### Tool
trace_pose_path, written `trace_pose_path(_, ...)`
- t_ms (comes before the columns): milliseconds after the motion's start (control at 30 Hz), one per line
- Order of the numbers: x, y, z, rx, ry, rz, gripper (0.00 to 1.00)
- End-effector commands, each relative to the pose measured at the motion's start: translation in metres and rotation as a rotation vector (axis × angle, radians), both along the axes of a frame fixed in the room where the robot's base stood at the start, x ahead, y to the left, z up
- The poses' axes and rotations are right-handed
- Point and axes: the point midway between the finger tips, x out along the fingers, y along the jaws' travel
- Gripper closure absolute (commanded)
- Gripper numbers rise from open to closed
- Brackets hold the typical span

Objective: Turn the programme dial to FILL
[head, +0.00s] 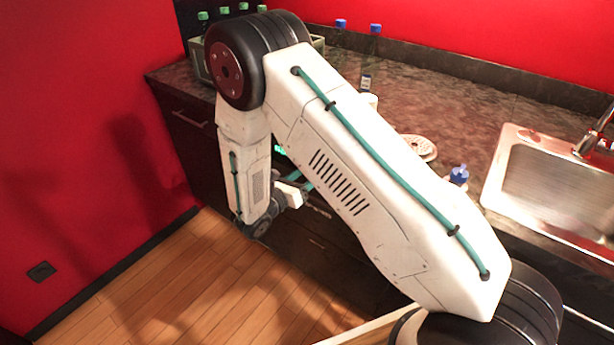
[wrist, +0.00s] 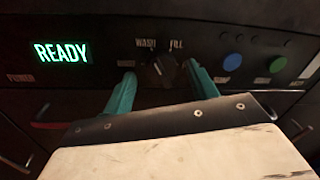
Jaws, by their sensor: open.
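The programme dial (wrist: 163,69) is a dark knob on a black panel in the wrist view, with WASH printed at its upper left and FILL at its upper right. Its pointer is too dark to read surely. My gripper (wrist: 160,74) is open, with one teal finger on each side of the dial. I cannot tell whether either finger touches it. In the head view my gripper (head: 298,182) is low in front of the counter, largely covered by my own arm. The dial does not show there.
A green READY display (wrist: 62,52) is left of the dial. A blue button (wrist: 232,62) and a green button (wrist: 277,64) are to the right. On the counter stand a sink (head: 555,185), a blue-capped bottle (head: 458,176) and a crate of bottles (head: 200,62). The wooden floor is clear.

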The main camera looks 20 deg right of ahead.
Motion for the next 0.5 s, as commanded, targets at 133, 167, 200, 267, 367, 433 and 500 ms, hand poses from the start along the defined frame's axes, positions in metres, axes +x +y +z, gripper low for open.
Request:
trace_pose_path(133, 0.0025, -0.0043, 0.0002, 0.000, 0.000, 0.000, 0.42)
trace_pose_path(167, 0.0026, -0.0045, 0.0002, 0.000, 0.000, 0.000, 0.42)
trace_pose_path(200, 0.0026, -0.0045, 0.0002, 0.000, 0.000, 0.001, 0.42)
trace_pose_path(267, 0.0025, -0.0044, 0.0002, 0.000, 0.000, 0.000, 0.42)
trace_pose_path(367, 0.0024, -0.0044, 0.0002, 0.000, 0.000, 0.000, 0.53)
trace_pose_path(433, 0.0024, -0.0044, 0.0002, 0.000, 0.000, 0.000, 0.73)
trace_pose_path(500, 0.0024, -0.0043, 0.0002, 0.000, -0.001, 0.000, 0.87)
